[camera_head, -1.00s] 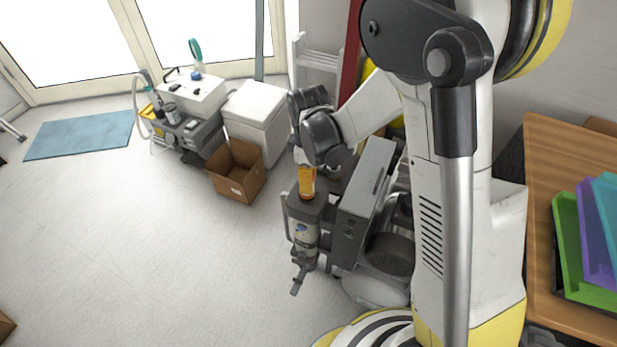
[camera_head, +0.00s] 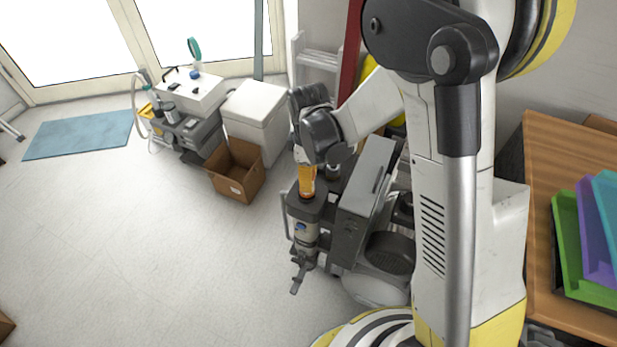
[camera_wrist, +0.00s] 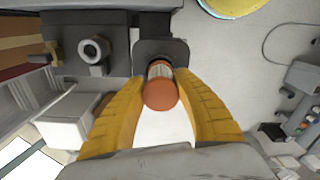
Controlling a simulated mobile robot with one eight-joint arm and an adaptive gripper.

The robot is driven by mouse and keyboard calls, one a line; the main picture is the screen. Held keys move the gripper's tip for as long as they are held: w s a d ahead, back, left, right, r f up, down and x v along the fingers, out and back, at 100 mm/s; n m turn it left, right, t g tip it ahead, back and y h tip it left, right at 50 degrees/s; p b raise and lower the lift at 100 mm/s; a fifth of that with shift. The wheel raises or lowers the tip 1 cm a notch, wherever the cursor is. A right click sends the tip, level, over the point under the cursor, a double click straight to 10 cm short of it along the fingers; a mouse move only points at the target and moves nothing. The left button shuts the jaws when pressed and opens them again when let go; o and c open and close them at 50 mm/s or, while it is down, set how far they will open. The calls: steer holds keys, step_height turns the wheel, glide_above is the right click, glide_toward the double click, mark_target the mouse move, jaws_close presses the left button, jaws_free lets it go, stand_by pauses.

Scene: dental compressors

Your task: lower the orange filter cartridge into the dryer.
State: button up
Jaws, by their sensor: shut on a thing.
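The orange filter cartridge (camera_head: 307,181) shows in the head view just over the top of the dryer (camera_head: 304,232), a grey and white upright unit. In the wrist view the cartridge (camera_wrist: 161,92) sits between the tips of my two yellow fingers, its round orange end toward the camera. My gripper (camera_wrist: 160,102) is shut on it. The dark square top of the dryer (camera_wrist: 170,47) lies right beyond the cartridge. The cartridge's lower end and the dryer's opening are hidden, so I cannot tell whether the cartridge is partly inside.
The compressor unit (camera_head: 368,190) stands right beside the dryer. An open cardboard box (camera_head: 237,172) and a white bin (camera_head: 257,112) stand to the left. A wooden table with coloured trays (camera_head: 585,235) is at the right.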

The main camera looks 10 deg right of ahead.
steer(key=shift+f, duration=0.1)
steer(key=shift+f+b, duration=2.25)
steer(key=shift+f, duration=0.35)
steer(key=shift+r+p, duration=0.5)
steer(key=shift+r, duration=0.3)
steer(key=shift+f, duration=0.15)
steer(key=shift+f+b, duration=0.6)
steer(key=shift+f, duration=0.05)
steer(key=o, duration=1.2)
steer(key=shift+r, duration=0.15)
step_height(320, 180, up, 12)
steer(key=shift+f, duration=0.1)
